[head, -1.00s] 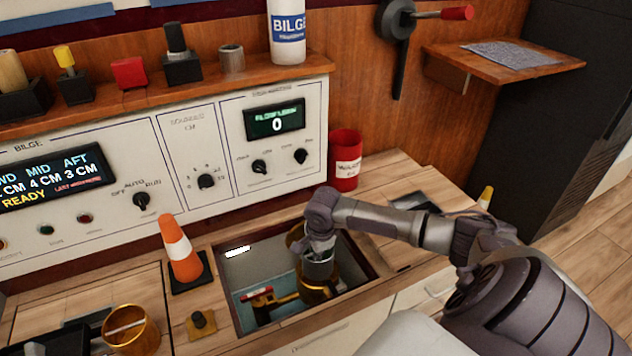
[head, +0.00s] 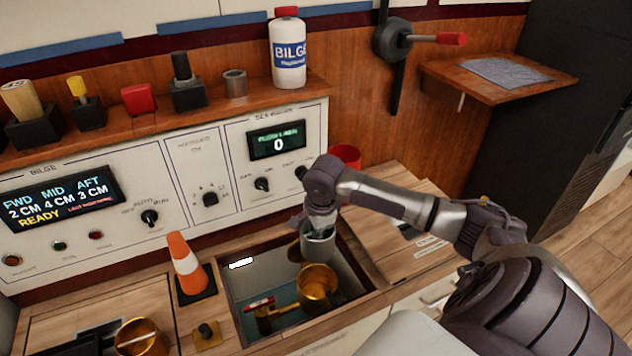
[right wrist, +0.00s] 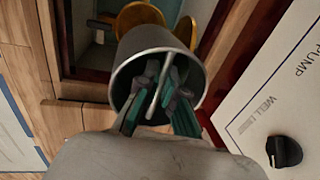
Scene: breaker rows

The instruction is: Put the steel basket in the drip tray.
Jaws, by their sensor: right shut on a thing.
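The steel basket (head: 319,246) is a grey metal cup, upright or nearly so, hanging from my right gripper (head: 318,222) above the open hatch. In the right wrist view, the fingers of my right gripper (right wrist: 157,92) reach inside the rim of the steel basket (right wrist: 152,38) and are shut on its thin bar handle. Below the basket, an open brass housing (head: 318,288) sits down in the hatch. A dark tray-like shape (head: 84,346) is cut off at the bottom left; I cannot tell whether it is the drip tray. My left gripper is out of view.
The hatch has a raised wooden rim, and a red-handled valve (head: 259,303) lies inside it. An orange cone (head: 184,262) stands left of the hatch. A brass cup (head: 141,338) is at lower left. The control panel (head: 185,175) rises behind, with a red can (head: 345,155) beside it.

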